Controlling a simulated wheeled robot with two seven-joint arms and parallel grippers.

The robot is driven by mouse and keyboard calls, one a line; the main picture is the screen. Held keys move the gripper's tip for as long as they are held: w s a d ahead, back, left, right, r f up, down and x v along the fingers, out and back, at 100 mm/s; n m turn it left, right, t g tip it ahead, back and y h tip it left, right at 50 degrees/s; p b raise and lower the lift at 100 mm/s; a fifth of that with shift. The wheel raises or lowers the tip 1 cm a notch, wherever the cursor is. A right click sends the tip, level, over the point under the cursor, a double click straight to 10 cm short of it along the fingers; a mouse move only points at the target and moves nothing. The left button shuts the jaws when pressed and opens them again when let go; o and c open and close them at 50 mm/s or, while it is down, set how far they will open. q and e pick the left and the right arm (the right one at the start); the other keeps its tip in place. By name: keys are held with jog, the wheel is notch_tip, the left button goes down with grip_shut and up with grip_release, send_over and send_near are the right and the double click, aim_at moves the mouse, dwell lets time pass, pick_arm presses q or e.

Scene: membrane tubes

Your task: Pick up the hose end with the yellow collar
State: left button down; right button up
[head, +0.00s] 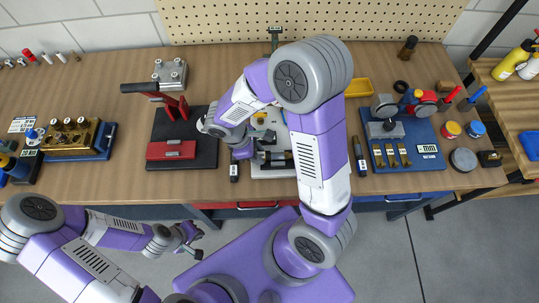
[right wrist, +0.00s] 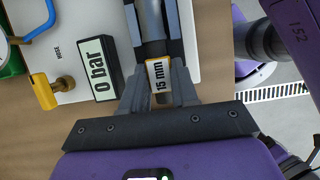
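My right gripper (head: 245,148) is low over the light plate at the middle of the bench. In the right wrist view its fingers (right wrist: 154,30) lie on either side of a grey cylindrical part (right wrist: 152,22). I cannot tell whether they press on it or only flank it. A "15 mm" label (right wrist: 159,77) with a yellow edge lies between the finger bases. I cannot make out a hose end with a yellow collar for sure. My left gripper (head: 194,243) is empty in front of the bench, its fingers apart.
A "0 bar" block (right wrist: 97,68) and a yellow fitting (right wrist: 48,91) stand left of the right gripper. A red press (head: 174,107) stands to the left on the bench. A blue board (head: 415,180) with gauges lies to the right.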

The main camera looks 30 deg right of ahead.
grip_shut()
jog(key=shift+r, duration=0.1)
